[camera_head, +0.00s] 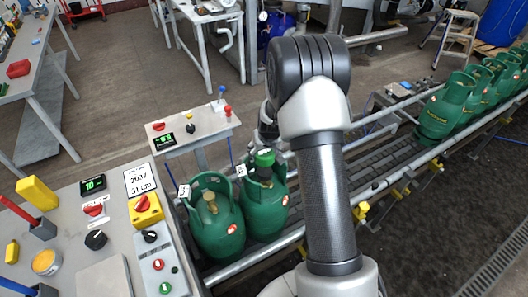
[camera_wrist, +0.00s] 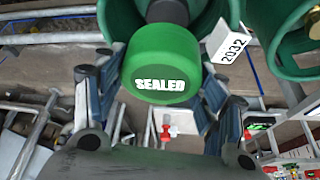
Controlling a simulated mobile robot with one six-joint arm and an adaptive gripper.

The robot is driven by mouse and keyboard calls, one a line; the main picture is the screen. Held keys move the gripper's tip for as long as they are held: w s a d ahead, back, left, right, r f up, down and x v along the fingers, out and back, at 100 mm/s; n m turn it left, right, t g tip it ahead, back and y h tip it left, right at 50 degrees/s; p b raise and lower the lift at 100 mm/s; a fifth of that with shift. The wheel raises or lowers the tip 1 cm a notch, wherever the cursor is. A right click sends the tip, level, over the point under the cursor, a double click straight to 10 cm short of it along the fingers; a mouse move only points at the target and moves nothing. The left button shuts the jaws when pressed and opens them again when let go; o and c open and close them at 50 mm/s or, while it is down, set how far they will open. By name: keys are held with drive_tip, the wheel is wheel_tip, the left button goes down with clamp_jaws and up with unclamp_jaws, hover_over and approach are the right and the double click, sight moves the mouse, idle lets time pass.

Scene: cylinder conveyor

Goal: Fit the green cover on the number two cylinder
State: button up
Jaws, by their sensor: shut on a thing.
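A green cover (camera_wrist: 160,65) marked SEALED sits between the fingers of my gripper (camera_wrist: 158,98), which is shut on it. In the head view the cover (camera_head: 265,158) is at the top of the right-hand of two near green cylinders (camera_head: 266,205), inside its collar. A dark neck (camera_wrist: 168,11) shows directly beyond the cover in the wrist view; I cannot tell whether the cover is fully seated. A white tag reading 2032 (camera_wrist: 231,46) hangs beside it. The cylinder numbers are not clearly legible in the head view. My arm partly hides my gripper there.
Another green cylinder (camera_head: 215,222) with a bare brass valve stands close on the left. Several more cylinders (camera_head: 447,106) stand along the conveyor (camera_head: 382,165) at the right. A control desk (camera_head: 105,272) with buttons is at the front left, and a small panel (camera_head: 193,131) stands behind the cylinders.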

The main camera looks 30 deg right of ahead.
sight(264, 170)
drive_tip(key=shift+f+b, duration=0.2)
drive_tip(key=shift+b, duration=0.15)
wheel_tip(264, 170, down, 6)
drive_tip(key=b, duration=0.5)
drive_tip(key=shift+r, duration=0.25)
drive_tip(key=shift+f+b, duration=1.25)
drive_tip(key=shift+b, duration=0.25)
idle(1.4)
drive_tip(key=shift+f, duration=1.1)
drive_tip(key=o, duration=0.9)
drive_tip(key=shift+o, duration=0.2)
drive_tip(key=shift+r, duration=0.1)
drive_tip(key=v, duration=1.2)
